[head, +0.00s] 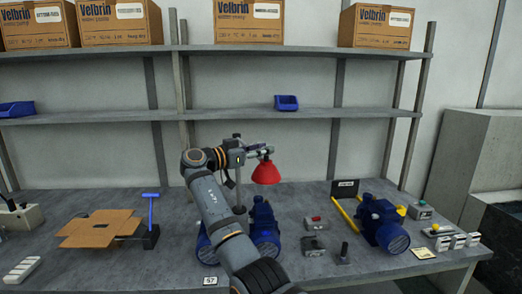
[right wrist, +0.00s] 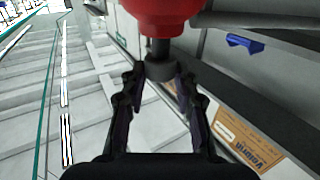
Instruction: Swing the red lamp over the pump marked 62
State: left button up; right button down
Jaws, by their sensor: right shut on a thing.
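The red lamp (head: 266,172) hangs from a jointed grey arm above the bench, over or near a blue pump (head: 265,228) partly hidden by my arm. My right gripper (head: 259,151) is shut on the dark knob (right wrist: 160,70) at the lamp's top, with the red shade (right wrist: 165,14) close beyond the fingers in the right wrist view. Another blue pump (head: 380,224) stands at right between yellow rails. A white card (head: 210,281) by the left pumps seems to read 57. A yellow card (head: 422,253) by the right pump is too small to read. My left gripper is out of view.
Small grey parts (head: 314,246) sit between the pumps. Shelves with boxes (head: 248,20) and a blue bin (head: 286,102) stand behind.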

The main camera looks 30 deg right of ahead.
jog(key=shift+d, duration=0.1)
jog(key=c, duration=1)
grip_release()
jog(key=a, duration=1.2)
jog(key=shift+s, duration=0.4)
